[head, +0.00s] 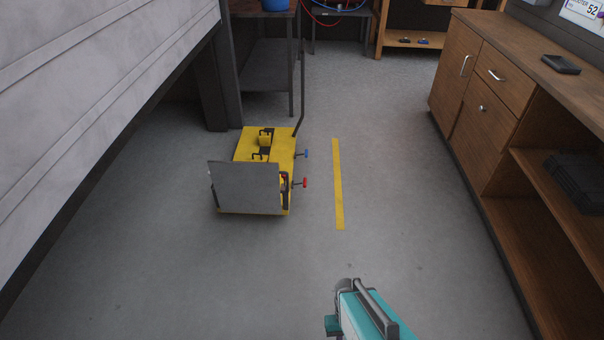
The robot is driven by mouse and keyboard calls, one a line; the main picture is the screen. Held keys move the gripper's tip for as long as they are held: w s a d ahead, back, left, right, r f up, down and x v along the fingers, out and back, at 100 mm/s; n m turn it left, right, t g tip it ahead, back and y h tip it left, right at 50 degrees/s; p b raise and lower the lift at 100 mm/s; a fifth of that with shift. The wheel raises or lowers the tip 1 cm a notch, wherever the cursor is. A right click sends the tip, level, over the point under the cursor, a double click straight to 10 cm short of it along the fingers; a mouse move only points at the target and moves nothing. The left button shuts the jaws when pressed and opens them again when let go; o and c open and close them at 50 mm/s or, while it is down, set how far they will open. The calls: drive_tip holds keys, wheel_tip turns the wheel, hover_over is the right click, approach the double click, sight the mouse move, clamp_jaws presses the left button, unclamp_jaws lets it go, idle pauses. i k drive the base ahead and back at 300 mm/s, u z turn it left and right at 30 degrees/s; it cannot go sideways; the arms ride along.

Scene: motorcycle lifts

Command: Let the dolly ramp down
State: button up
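The yellow dolly (266,142) stands on the floor left of the middle in the head view. Its ramp, a flat grey plate (245,188), stands up nearly vertical at the dolly's near end. A blue knob (306,154) and a red knob (304,183) stick out from the dolly's right side. A dark handle bar (302,85) rises from its far right corner. A teal and grey part of my arm, which may include my gripper (362,308), shows at the bottom edge, well apart from the dolly. No fingers can be made out.
A large pale raised panel (95,95) fills the left side. A wooden cabinet (470,90) with open shelves lines the right. A dark bench (268,75) stands behind the dolly. A yellow floor stripe (338,184) lies right of the dolly, with clear floor around it.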

sight(240, 186)
drive_tip(key=z, duration=0.05)
drive_tip(key=i, duration=0.95)
drive_tip(key=u, duration=0.4)
